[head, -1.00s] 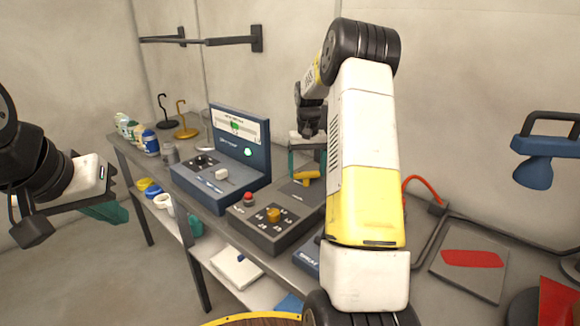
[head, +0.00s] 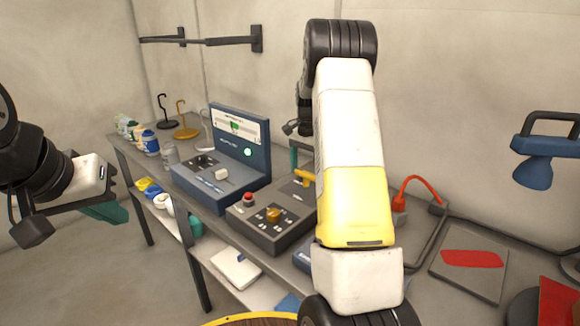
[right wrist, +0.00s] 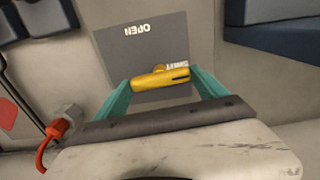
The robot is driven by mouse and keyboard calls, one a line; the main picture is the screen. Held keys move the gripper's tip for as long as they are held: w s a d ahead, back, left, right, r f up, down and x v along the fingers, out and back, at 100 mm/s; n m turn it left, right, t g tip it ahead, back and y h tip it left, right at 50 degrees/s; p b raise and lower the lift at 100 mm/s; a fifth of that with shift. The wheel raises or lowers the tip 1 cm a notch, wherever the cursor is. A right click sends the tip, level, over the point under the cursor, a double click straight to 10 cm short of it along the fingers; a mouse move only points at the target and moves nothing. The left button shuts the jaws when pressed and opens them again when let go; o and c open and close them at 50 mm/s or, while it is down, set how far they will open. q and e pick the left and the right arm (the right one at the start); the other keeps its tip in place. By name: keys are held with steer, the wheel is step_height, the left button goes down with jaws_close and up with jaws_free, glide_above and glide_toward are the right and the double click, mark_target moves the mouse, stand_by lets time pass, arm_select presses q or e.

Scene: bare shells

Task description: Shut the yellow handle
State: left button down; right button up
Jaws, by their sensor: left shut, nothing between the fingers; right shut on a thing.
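The yellow handle (head: 304,178) sits on a grey plate on the bench in the head view, partly hidden by my right arm. In the right wrist view the handle (right wrist: 160,78) lies crosswise on the grey plate (right wrist: 115,50). The plate reads OPEN, upside down in that view; a second label beside the handle is partly covered. My right gripper (right wrist: 163,84) has its teal fingers at the two ends of the handle and is shut on it. My left gripper (head: 104,213) is shut and empty, out to the left, away from the bench.
Left of the handle stand a grey box with a red button and yellow knob (head: 266,228) and a blue console (head: 240,150). A red cable (head: 418,180) and a grey plate with a red patch (head: 470,259) lie to the right. Jars stand at the bench's far end.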

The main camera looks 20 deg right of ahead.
mark_target(306, 172)
steer(key=shift+m, duration=0.4)
steer(key=o, duration=1.3)
step_height(306, 172, up, 7)
steer(key=shift+r, duration=0.45)
